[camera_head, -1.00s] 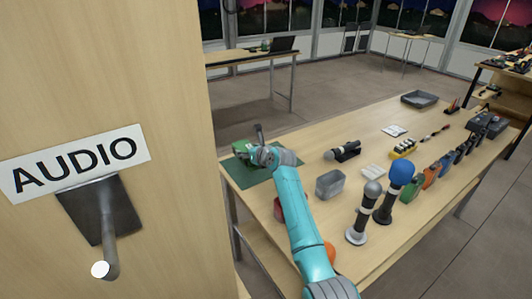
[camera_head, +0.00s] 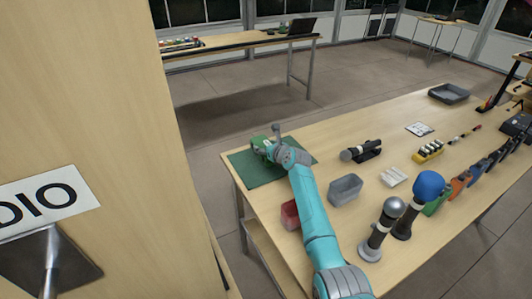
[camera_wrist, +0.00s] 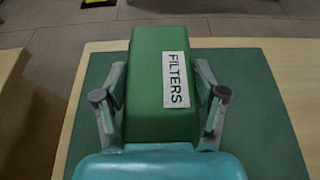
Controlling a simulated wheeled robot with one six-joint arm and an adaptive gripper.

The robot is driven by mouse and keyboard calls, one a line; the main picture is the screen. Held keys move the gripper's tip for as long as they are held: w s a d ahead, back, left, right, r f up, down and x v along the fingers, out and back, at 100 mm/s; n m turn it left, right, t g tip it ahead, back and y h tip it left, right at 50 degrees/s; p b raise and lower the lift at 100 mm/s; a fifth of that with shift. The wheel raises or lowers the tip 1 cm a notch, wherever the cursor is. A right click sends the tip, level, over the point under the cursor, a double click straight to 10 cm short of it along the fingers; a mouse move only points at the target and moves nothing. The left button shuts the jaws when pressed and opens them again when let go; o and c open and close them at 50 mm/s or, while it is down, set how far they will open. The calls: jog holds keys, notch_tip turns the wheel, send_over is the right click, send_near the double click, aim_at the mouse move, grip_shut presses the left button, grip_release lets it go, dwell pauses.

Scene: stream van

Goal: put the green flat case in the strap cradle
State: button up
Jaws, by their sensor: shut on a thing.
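The green flat case (camera_head: 261,143), labelled FILTERS, is near the far left corner of the long table, over a dark green mat (camera_head: 250,174). My gripper (camera_head: 272,148) is shut on it. In the wrist view the case (camera_wrist: 146,80) is between the two fingers of my gripper (camera_wrist: 160,103), one along each side, with its label facing up. I cannot tell whether the case touches the mat. I cannot make out a strap cradle for certain in either view.
On the table (camera_head: 310,235) are a grey bin (camera_head: 345,190), a red container (camera_head: 290,214), a lying microphone (camera_head: 360,151) and standing microphones (camera_head: 382,230). A grey tray (camera_head: 449,93) is at the far end. A wooden panel (camera_head: 80,110) blocks the left.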

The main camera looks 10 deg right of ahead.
jog(key=shift+f, duration=1.35)
jog(key=o, duration=1.5)
jog(key=shift+f, duration=0.2)
jog(key=shift+c, duration=0.2)
